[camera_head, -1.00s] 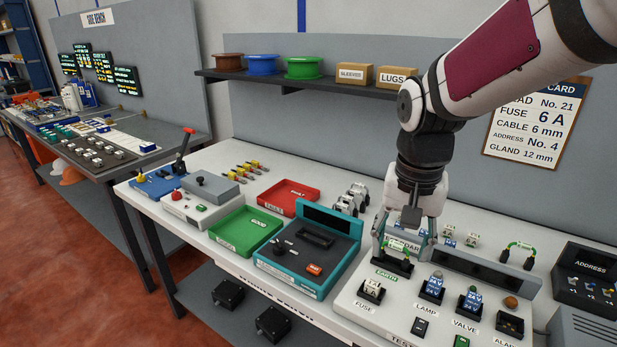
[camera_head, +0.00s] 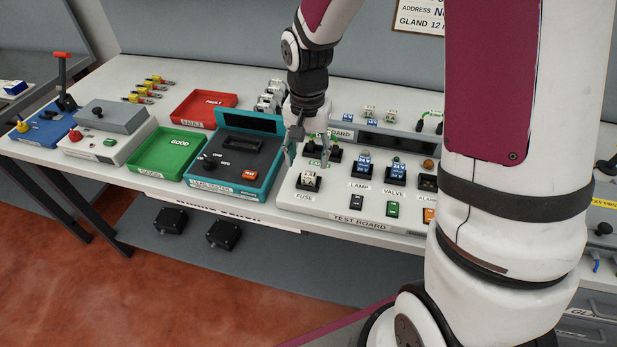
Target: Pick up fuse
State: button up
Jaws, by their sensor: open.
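The fuse (camera_head: 309,179) is a small whitish block in a black holder above the FUSE label, at the front left of the white test board (camera_head: 335,213). My gripper (camera_head: 309,158) points down over the board just behind the fuse, by the green EARTH label. Its jaws are open, with the fingers apart. The fuse appears outside the fingers and in front of them. The EARTH holder is partly hidden by the fingers, and I cannot tell whether they touch it.
The teal tester (camera_head: 235,155) stands directly left of the board. Blue-topped lamp and valve parts (camera_head: 364,164) stand to its right. Green (camera_head: 168,152) and red (camera_head: 203,108) trays lie further left. My arm covers the right side of the view.

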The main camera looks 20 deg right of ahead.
aim_at(309, 174)
jog(key=shift+s+d+f+p, duration=0.1)
jog(key=shift+f+p, duration=0.25)
jog(key=shift+f, duration=2.35)
jog(key=c, duration=1)
